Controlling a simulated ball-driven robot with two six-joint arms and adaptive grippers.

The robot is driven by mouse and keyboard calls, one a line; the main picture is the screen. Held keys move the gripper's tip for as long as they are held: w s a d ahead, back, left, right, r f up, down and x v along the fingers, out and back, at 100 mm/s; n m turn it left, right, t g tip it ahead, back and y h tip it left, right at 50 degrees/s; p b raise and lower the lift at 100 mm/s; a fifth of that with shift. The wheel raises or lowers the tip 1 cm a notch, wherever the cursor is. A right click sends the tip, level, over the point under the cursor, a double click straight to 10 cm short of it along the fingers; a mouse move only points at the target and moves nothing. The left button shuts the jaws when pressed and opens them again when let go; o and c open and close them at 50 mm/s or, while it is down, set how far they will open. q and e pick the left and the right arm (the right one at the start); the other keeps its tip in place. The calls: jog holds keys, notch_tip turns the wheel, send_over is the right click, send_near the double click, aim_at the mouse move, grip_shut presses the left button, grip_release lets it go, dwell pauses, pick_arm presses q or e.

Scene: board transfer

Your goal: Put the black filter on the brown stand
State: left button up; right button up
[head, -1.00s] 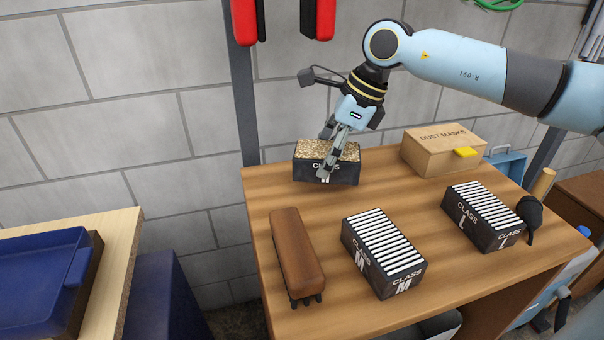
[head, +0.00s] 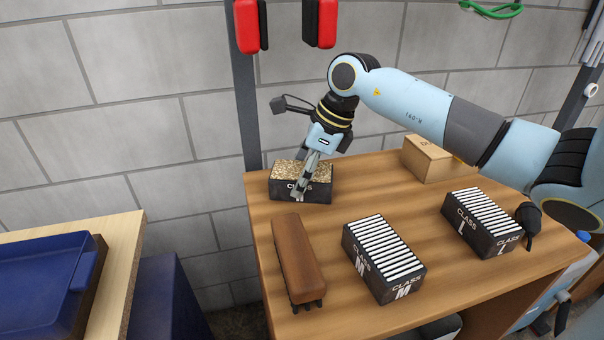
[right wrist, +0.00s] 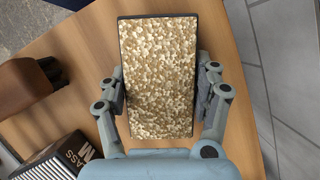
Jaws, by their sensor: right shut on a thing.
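The black filter (head: 317,193), a box with a tan granular top and "CLASS" lettering partly covered by a finger, is at the back left of the table. My right gripper (head: 306,178) is shut on it from above. In the right wrist view, the fingers press on both long sides of the filter (right wrist: 158,75). I cannot tell if its underside touches the table. The brown stand (head: 297,255), a long block with dark feet, is on the table in front of the filter; it also shows in the right wrist view (right wrist: 18,88). My left gripper is not in view.
Two black boxes with white pleated tops stand on the wooden table (head: 345,312), one marked M (head: 385,262) and one marked L (head: 482,225). A cardboard box (head: 426,160) is at the back, partly behind my arm. A blue tray (head: 40,285) is at far left.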

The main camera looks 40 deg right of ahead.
jog(key=o, duration=1.3)
jog(key=shift+r+p, duration=0.3)
jog(key=v, duration=1.1)
jog(key=shift+r+b, duration=0.3)
jog(key=shift+s+d, duration=0.1)
